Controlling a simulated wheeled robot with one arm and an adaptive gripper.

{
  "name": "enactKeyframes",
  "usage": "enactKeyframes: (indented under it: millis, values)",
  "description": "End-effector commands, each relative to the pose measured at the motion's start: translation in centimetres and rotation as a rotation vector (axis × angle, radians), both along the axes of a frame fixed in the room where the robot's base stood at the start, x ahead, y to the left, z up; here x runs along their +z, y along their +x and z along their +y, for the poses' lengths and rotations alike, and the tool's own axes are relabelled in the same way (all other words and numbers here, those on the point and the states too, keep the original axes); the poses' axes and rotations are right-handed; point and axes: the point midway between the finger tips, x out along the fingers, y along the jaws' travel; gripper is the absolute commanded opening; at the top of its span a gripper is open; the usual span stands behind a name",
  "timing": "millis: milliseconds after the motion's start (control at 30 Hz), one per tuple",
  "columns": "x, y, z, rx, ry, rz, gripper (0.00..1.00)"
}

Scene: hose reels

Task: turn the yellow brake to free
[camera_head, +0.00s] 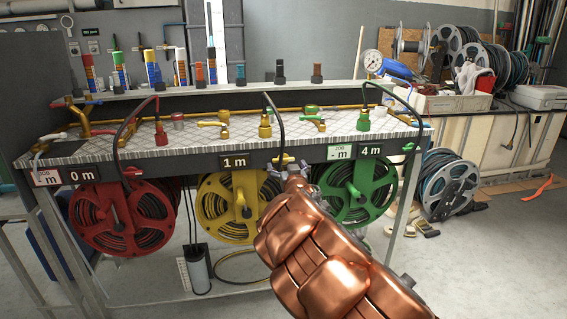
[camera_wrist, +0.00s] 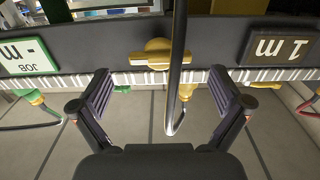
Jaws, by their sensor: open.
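The yellow brake (camera_wrist: 155,54) is a winged knob on the dark front rail, in the wrist view between the "1 m" plate (camera_wrist: 279,46) and the "JOB - m" plate (camera_wrist: 27,56). Its wings lie along the rail. A black hose (camera_wrist: 177,60) hangs in front of its right part. My gripper (camera_wrist: 160,80) is open and empty; its fingers are spread either side of the knob, which appears beyond them. In the head view the brake (camera_head: 283,160) shows just above my gripper (camera_head: 287,171), right of the yellow reel (camera_head: 212,200). Contact cannot be told.
The red reel (camera_head: 97,222) and green reel (camera_head: 377,196) hang under the same bench. The bench top (camera_head: 90,150) carries brass taps and hose fittings. A black hose (camera_head: 277,112) loops down by the brake. Open floor (camera_head: 480,265) lies to the right.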

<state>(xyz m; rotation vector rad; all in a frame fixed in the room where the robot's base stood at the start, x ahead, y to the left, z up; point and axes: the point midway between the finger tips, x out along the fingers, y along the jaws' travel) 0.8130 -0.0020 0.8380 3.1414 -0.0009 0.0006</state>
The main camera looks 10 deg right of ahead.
Motion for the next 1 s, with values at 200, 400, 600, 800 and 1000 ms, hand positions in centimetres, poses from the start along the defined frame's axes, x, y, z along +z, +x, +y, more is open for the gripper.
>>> enactKeyframes:
  millis: [200,400,600,800,1000]
  values:
    - [-0.1,1.9,0.0,0.001,0.001,-0.001,1.0]
    - [-0.1,3.2,-0.1,-0.001,0.0,0.001,1.0]
    - [0.1,3.9,0.0,0.002,0.001,-0.002,1.0]
    - [0.0,4.0,0.0,0.001,0.0,-0.001,1.0]
    - [0.0,4.0,0.0,0.001,0.0,0.0,0.94]
